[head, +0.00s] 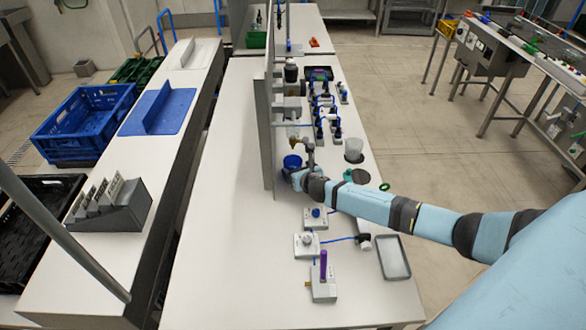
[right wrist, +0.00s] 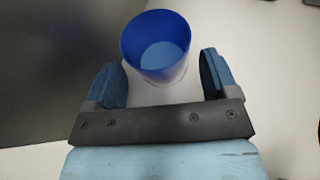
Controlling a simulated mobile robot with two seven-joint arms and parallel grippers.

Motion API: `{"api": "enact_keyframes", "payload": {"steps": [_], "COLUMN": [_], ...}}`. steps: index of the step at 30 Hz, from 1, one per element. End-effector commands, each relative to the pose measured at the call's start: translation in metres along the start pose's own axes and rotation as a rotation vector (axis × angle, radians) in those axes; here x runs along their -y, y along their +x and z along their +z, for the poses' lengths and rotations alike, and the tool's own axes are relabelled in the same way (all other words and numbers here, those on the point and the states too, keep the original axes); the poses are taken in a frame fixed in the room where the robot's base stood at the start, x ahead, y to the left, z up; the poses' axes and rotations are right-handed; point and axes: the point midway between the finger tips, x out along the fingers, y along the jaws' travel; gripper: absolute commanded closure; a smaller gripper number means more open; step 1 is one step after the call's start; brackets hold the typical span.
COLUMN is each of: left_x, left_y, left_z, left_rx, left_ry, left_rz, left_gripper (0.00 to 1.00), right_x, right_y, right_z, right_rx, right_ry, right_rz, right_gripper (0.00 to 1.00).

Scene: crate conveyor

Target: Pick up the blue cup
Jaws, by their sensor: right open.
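The blue cup (head: 292,161) stands upright on the white table, close to the grey upright panel. In the right wrist view the cup (right wrist: 157,47) shows its open rim and looks empty. My right gripper (head: 296,174) is at the near side of the cup in the head view. In the right wrist view the right gripper (right wrist: 162,80) is open, with one finger on each side of the cup's near part. Gaps show between the fingers and the cup. My left gripper is not in view.
The grey panel (head: 268,130) rises just left of the cup. Fittings with blue tubes (head: 325,110) stand behind it. A clear cup (head: 354,150), a green ring (head: 384,186) and a grey tray (head: 392,257) lie to the right. The table's left front is clear.

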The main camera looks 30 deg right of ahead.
Motion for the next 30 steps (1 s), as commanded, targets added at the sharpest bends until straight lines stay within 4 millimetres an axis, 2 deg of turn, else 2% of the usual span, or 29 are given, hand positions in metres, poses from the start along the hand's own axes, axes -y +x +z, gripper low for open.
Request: {"api": "enact_keyframes", "payload": {"steps": [3,6,14,15,19,21,30], "left_x": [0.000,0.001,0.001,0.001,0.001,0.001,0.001], "left_y": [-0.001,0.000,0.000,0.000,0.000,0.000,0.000], "left_z": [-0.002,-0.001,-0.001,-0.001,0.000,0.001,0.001], "left_rx": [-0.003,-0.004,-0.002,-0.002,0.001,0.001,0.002], "left_ry": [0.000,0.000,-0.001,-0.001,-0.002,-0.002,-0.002], "left_rz": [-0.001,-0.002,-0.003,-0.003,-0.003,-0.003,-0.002], "left_gripper": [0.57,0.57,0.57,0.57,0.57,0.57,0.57], "right_x": [-0.001,-0.001,-0.001,-0.001,-0.001,-0.001,-0.001], "right_y": [0.018,0.027,0.030,0.030,0.030,0.030,0.029], "right_z": [0.002,0.002,0.002,0.002,0.002,0.002,0.005], "right_rx": [0.000,0.001,0.000,0.000,0.000,0.000,0.001], "right_ry": [0.002,0.001,0.000,0.000,0.000,0.000,0.000], "right_rz": [-0.003,-0.001,-0.001,-0.001,-0.001,-0.001,0.000], "right_gripper": [0.20,0.20,0.20,0.25,0.54,0.60,0.61]}}
